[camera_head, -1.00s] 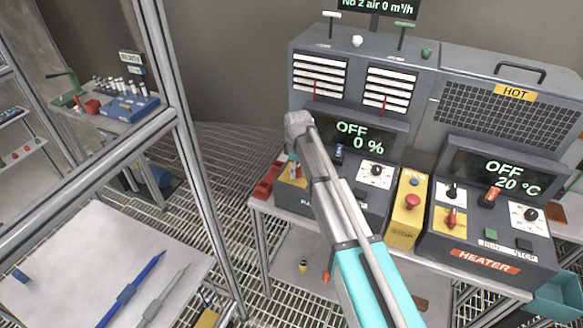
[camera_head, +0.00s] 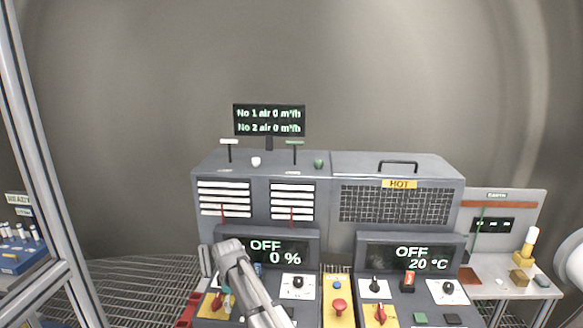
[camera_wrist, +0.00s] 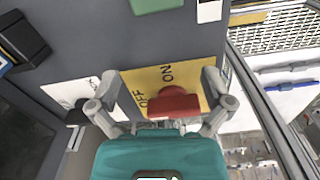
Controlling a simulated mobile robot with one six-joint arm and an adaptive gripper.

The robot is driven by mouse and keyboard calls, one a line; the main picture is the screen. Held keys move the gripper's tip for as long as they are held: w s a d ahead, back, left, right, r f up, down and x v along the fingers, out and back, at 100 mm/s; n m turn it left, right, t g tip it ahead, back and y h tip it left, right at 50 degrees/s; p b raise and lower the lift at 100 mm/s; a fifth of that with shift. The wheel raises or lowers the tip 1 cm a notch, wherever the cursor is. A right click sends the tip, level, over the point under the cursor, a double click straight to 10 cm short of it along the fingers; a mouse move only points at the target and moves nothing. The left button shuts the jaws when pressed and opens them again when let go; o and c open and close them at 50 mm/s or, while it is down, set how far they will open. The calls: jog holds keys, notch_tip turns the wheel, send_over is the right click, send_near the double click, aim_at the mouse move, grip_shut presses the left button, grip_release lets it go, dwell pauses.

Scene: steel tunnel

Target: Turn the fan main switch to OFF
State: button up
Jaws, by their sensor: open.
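The fan main switch is a red knob (camera_wrist: 174,102) on a yellow plate (camera_wrist: 190,72) marked OFF and ON in the wrist view. In the head view the yellow plate (camera_head: 206,310) is at the left of the fan panel, partly hidden by my arm. The fan display (camera_head: 285,257) reads OFF and 0 %. My gripper (camera_wrist: 162,84) is open, with one finger on each side of the red knob. I see gaps beside the knob; whether the fingertips touch the plate I cannot tell. The knob's exact pointing direction is unclear.
A black knob on a white plate (camera_head: 298,287) is right of the fan switch. A yellow box with a red button (camera_head: 339,305) separates the fan panel from the heater panel (camera_head: 408,257), which reads OFF and 20 °C. A metal frame post (camera_head: 45,165) stands left.

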aim_at(326, 324)
jog(key=s+d+m, duration=0.1)
jog(key=d+m, duration=0.1)
jog(key=d, duration=0.3)
jog(key=s+d+m, duration=0.1)
jog(key=d, duration=0.4)
jog(key=s+d+m, duration=0.1)
jog(key=d+m, duration=0.1)
jog(key=d, duration=0.3)
jog(key=shift+d+m, duration=0.1)
jog(key=shift+m, duration=0.2)
jog(key=s+d+m, duration=0.1)
jog(key=s+d, duration=0.1)
jog(key=d, duration=0.2)
jog(key=s+d+m, duration=0.1)
jog(key=d+m, duration=0.1)
jog(key=d, duration=0.2)
jog(key=s+d+m, duration=0.2)
jog(key=d, duration=0.2)
jog(key=shift+s+d, duration=0.3)
jog(key=shift+d, duration=0.1)
jog(key=s+d+m, duration=0.5)
jog(key=s+d, duration=0.1)
jog(key=d, duration=0.2)
notch_tip(326, 324, down, 6)
jog(key=s+b, duration=0.2)
jog(key=b, duration=0.3)
jog(key=shift+s+r+b, duration=0.15)
jog(key=shift+r+b, duration=0.05)
jog(key=shift+b, duration=0.15)
